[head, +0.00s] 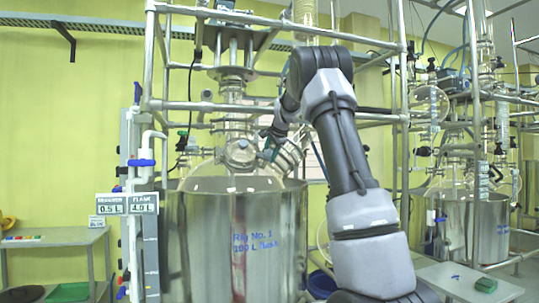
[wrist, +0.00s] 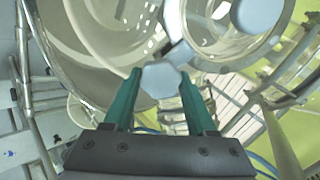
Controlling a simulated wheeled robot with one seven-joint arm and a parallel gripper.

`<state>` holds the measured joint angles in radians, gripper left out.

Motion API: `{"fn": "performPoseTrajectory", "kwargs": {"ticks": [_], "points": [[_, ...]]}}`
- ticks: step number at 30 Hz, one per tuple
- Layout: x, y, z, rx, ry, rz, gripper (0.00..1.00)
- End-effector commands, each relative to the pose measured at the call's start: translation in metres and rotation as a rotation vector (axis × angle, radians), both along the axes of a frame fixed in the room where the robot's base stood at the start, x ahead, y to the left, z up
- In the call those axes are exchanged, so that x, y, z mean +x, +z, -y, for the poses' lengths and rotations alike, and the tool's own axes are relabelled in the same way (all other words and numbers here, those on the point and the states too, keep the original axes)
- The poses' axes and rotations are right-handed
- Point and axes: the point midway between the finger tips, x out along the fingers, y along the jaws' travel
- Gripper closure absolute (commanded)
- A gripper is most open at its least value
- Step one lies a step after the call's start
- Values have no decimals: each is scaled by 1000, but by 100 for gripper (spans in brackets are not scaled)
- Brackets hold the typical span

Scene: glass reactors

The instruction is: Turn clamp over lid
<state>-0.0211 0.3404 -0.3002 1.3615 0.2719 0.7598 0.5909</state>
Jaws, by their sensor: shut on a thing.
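My gripper (wrist: 159,74) has two teal fingers, which also show in the head view (head: 267,148) beside the neck of the glass vessel. The fingers are shut on a pale, many-sided piece, which looks like the clamp (wrist: 162,82). A thin bar runs from this piece up and right toward a pale round disc, which looks like the lid (wrist: 258,14). The disc lies over a round glass opening and is cut by the top of the wrist view. In the head view my arm and gripper partly hide this area, so the clamp cannot be made out there.
The glass vessel (head: 233,178) sits in a steel pot (head: 240,235) marked "Rig No. 1". Metal frame tubes (head: 154,60) surround it. A second rig (head: 470,215) stands at right. A grey side table (head: 60,238) stands at left, and a low bench (head: 470,283) at front right.

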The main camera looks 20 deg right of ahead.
Motion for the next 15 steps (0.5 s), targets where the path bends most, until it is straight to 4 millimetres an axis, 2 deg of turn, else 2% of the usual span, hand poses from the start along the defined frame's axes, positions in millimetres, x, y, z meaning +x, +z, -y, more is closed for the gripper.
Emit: {"fn": "performPoseTrajectory", "kwargs": {"ticks": [9, 10, 12, 15], "points": [[0, -4, -1, 3, 1, -8, 99], [0, -4, -1, 2, 1, -8, 36], [0, -4, -1, 3, 2, -7, 13], [0, -3, -1, 2, 1, -6, 13]]}}
